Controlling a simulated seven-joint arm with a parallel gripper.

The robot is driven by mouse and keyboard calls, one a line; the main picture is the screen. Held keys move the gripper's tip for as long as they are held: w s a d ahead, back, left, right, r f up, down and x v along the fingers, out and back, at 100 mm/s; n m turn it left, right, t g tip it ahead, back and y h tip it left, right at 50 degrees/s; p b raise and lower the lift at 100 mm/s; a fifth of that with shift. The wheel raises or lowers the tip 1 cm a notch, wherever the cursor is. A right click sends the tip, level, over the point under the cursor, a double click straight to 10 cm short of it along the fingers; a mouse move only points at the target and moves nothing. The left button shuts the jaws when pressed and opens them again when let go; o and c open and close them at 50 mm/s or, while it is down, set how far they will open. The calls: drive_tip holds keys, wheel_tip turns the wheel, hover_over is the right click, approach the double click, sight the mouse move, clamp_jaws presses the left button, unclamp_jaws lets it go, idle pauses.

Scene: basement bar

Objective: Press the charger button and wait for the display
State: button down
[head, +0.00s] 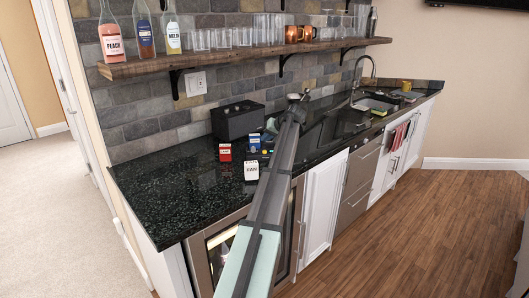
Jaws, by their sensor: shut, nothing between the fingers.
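No thing is clearly readable as the charger, and its button and display cannot be made out. Small items stand on the black counter: a red box with a white label (225,152), a blue item (254,143) with yellow beside it, and a white box with dark lettering (251,171). A black box-shaped device (238,121) stands behind them against the wall.
A wooden shelf (250,54) with bottles and glasses hangs above the counter. A white wall outlet (195,84) is on the brick. A sink (375,104) lies to the far right. The counter's front left (170,190) is clear.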

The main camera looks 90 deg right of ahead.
drive_tip(key=shift+f, duration=1.3)
drive_tip(key=shift+f, duration=0.1)
idle(1.0)
drive_tip(key=shift+f, duration=0.35)
drive_tip(key=shift+f, duration=0.4)
idle(0.8)
drive_tip(key=shift+r, duration=0.85)
drive_tip(key=shift+r, duration=0.15)
drive_tip(key=shift+r, duration=2.35)
